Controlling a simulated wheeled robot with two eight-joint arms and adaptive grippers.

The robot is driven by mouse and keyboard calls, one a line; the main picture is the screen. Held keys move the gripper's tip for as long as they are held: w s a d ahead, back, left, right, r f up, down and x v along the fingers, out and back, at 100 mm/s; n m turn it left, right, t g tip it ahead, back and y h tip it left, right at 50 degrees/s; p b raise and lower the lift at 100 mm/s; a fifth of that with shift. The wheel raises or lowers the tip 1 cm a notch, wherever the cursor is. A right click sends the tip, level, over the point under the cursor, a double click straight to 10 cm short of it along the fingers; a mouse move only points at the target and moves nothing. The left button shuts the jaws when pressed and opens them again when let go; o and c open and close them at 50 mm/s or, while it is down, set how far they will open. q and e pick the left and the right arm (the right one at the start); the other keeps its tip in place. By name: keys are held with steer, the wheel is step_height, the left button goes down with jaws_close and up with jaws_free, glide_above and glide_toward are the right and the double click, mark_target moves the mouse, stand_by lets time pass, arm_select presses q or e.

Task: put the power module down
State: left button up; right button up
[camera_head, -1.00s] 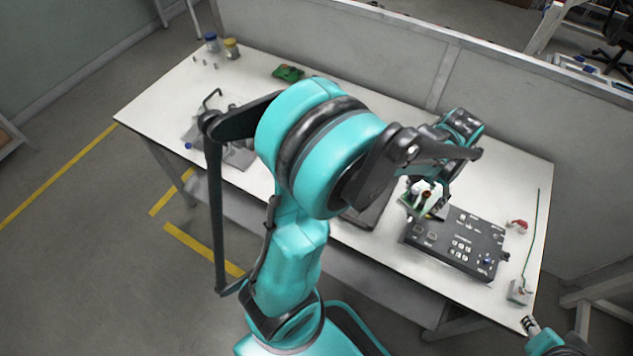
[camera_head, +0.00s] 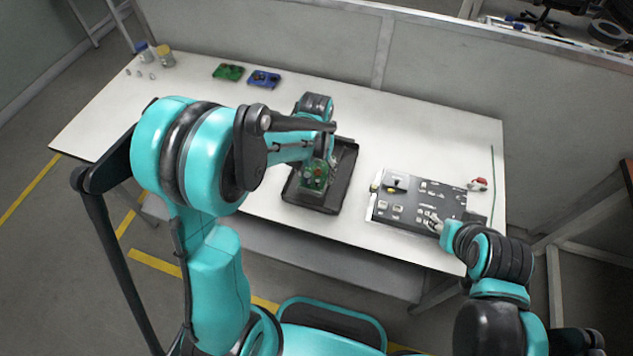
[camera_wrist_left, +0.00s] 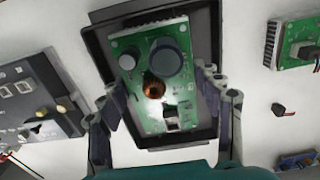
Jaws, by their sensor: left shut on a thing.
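The power module is a green circuit board with dark round cans and a copper coil. In the head view the power module (camera_head: 315,177) is over the black tray (camera_head: 350,162). My left gripper (camera_head: 318,162) is shut on it, largely hidden by its own arm. In the left wrist view the fingers grip the power module (camera_wrist_left: 152,75) by its two side edges, with the tray (camera_wrist_left: 207,30) behind it. I cannot tell whether the board touches the tray floor. My right gripper (camera_head: 436,224) is at the front edge of the black panel; its opening is too small to judge.
The black panel (camera_head: 410,208) with several small parts lies right of the tray. A green board (camera_head: 229,72) and a blue board (camera_head: 264,79) lie at the back left, near two jars (camera_head: 166,56). A red part (camera_head: 478,184) lies at the right. The table between tray and panel is clear.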

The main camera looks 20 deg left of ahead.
arm_select(q)
steer(key=shift+w+d+f, duration=0.1)
steer(key=shift+w+f, duration=0.1)
step_height(320, 180, down, 3)
steer(key=shift+f+b, duration=0.2)
steer(key=shift+b, duration=0.75)
steer(key=shift+f, duration=0.3)
steer(key=shift+r, duration=0.1)
steer(key=shift+f, duration=0.2)
steer(key=o, duration=1.4)
steer(key=shift+o, duration=0.2)
